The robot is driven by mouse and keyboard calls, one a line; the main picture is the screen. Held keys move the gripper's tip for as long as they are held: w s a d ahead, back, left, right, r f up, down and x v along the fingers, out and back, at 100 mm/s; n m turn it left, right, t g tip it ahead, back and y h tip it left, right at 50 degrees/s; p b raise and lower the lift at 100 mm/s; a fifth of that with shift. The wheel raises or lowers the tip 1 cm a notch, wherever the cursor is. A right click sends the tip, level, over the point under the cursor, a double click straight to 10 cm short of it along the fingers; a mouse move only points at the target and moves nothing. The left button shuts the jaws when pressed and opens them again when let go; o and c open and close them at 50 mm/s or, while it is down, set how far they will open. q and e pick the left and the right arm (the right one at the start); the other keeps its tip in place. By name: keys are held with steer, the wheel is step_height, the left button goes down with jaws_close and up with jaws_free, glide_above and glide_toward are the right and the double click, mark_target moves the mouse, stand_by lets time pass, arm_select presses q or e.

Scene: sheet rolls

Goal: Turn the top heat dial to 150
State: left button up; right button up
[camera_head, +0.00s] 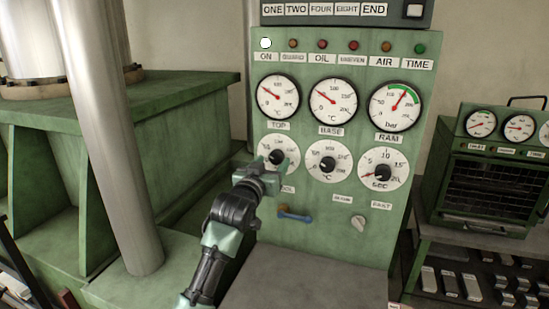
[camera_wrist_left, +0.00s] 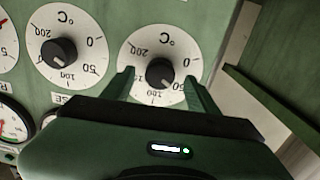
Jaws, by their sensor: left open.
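The top heat dial (camera_head: 268,145) is a white disc with a black knob (camera_head: 277,156), under the TOP label on the green panel. In the left wrist view, the dial face (camera_wrist_left: 145,50) shows upside down with its knob (camera_wrist_left: 159,72). My left gripper (camera_head: 276,164) is in front of this dial's lower part. In the wrist view, the open left gripper (camera_wrist_left: 158,80) has one finger on each side of the knob, with gaps to it. The knob's pointer direction is not clear. The lower numbers are partly hidden by my gripper. My right gripper is not in view.
The base dial (camera_head: 327,161) is close on the right, then the seconds dial (camera_head: 382,168). Gauges (camera_head: 334,101) sit above. A green oven-like cabinet (camera_head: 490,185) stands at right.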

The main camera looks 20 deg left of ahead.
arm_select(q)
steer(key=shift+w, duration=0.65)
steer(key=shift+w+f, duration=0.1)
steer(key=shift+w, duration=0.4)
steer(key=c, duration=1.3)
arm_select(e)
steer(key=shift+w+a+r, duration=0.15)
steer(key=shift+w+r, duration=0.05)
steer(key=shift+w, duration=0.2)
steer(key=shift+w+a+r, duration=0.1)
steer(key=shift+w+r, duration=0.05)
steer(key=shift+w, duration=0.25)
